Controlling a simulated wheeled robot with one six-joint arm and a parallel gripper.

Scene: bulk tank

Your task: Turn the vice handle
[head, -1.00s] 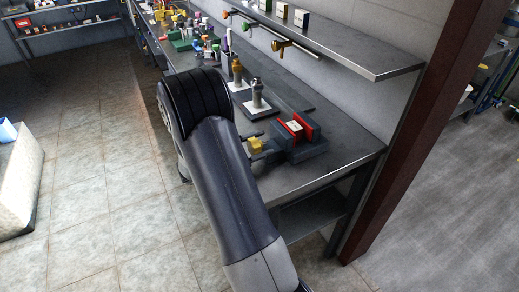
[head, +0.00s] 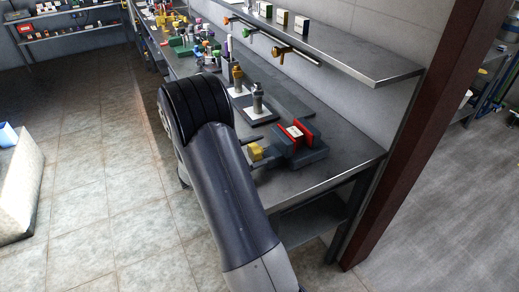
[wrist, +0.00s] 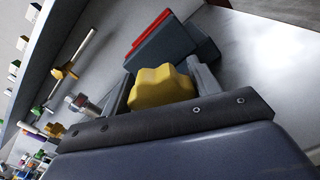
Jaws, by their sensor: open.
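The vice (head: 310,155) stands on the workbench near its front right end, with red jaws holding a small pale block (head: 295,131). Its yellow handle (head: 256,152) faces my arm and also shows in the wrist view (wrist: 160,88). My gripper (wrist: 161,70) is open, with one finger on each side of the yellow handle. A gap or light contact at the fingers is too small to tell. In the head view my arm hides most of the gripper; only a dark finger (head: 249,140) shows beside the handle.
Two bottle-like fittings (head: 258,98) stand on pads behind the vice. A wall shelf (head: 345,58) with hooks and small boxes hangs above the bench (head: 345,160). More coloured items crowd the bench's far end. A dark red post (head: 420,140) rises at its right.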

